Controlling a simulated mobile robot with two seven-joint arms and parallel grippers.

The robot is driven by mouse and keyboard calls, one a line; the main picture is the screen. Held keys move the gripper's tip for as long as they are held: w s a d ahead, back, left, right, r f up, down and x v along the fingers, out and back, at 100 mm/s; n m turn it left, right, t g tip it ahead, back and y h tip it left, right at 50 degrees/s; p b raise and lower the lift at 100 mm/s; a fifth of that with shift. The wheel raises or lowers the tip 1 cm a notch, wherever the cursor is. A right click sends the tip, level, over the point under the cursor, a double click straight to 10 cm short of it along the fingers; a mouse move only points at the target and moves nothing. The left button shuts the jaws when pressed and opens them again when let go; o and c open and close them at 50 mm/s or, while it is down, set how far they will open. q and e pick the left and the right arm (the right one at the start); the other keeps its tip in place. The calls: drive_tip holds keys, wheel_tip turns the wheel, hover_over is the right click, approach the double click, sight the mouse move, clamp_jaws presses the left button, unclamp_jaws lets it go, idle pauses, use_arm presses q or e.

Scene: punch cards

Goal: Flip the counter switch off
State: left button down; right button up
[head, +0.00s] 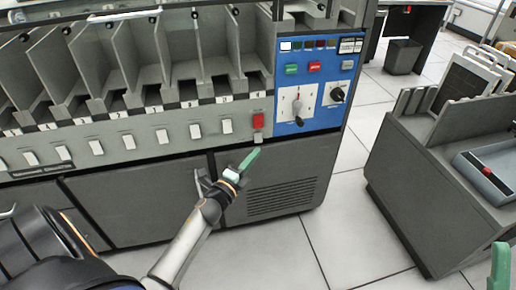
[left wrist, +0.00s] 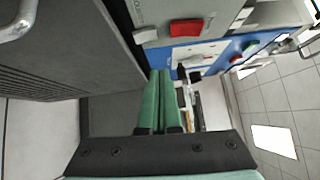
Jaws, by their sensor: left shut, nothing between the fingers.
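A grey machine has a row of white rocker switches (head: 195,131) below its card slots. A red switch (head: 258,121) sits at the right end of that row, beside the blue panel (head: 316,88). No readable label shows which one is the counter switch. The red switch also shows in the left wrist view (left wrist: 186,27), above the fingertips. My left gripper (head: 251,157) has green fingers, shut and empty, just below the red switch in the head view and apart from it. Of my right gripper only a green fingertip (head: 500,265) shows, at the lower right edge.
The blue panel carries a white plate with a lever (head: 297,104), a dark knob (head: 337,94) and small green and red buttons. A grey cabinet (head: 425,190) stands at the right. White tiled floor (head: 345,215) lies free between it and the machine.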

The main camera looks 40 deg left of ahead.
use_arm(q)
drive_tip(key=s+p, duration=0.1)
drive_tip(key=s, duration=0.6)
drive_tip(key=shift+d+r, duration=0.2)
drive_tip(key=shift+r, duration=0.05)
